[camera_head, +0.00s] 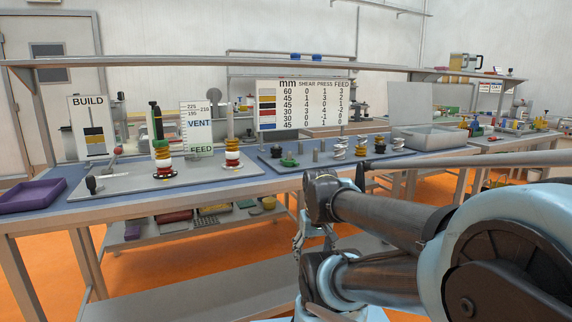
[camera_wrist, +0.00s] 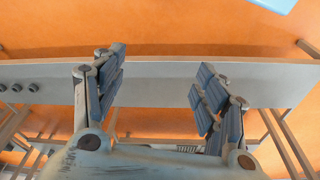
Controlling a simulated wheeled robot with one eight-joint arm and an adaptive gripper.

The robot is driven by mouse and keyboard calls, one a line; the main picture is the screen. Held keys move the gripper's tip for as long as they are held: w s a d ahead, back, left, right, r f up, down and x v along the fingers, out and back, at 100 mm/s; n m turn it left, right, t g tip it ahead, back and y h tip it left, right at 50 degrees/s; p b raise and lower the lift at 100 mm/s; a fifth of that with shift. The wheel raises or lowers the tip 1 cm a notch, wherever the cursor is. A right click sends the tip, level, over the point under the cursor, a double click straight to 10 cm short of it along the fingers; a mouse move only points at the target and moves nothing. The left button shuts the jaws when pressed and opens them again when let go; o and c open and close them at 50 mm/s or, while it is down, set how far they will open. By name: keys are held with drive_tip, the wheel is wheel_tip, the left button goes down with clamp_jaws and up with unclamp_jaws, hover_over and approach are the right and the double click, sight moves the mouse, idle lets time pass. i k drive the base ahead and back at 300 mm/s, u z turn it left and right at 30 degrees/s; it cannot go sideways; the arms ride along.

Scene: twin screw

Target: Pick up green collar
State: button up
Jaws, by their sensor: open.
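A green collar (camera_head: 290,161) lies low on the grey plate (camera_head: 300,168) on the blue-topped bench, in the head view. It sits in front of a black piece (camera_head: 276,151) and left of the white and yellow spring-like pieces. Another green piece (camera_head: 161,147) shows on the left stack. My gripper (camera_wrist: 158,85) is open and empty in the wrist view, its two padded fingers apart, over the floor and a grey bench beam. In the head view my gripper (camera_head: 304,236) is partly hidden, in front of the bench edge and below the bench top. The wrist view does not show the collar.
A purple tray (camera_head: 32,196) sits at the left end of the bench. A BUILD sign (camera_head: 88,125) and a number board (camera_head: 303,106) stand behind the pieces. Several stacked pieces and posts stand near the collar. A lower shelf (camera_head: 200,222) holds flat items.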

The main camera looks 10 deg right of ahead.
sight(293, 163)
drive_tip(key=u, duration=1.55)
drive_tip(key=k, duration=1.45)
drive_tip(key=z, duration=1.05)
drive_tip(key=i, duration=1)
drive_tip(key=u, duration=0.05)
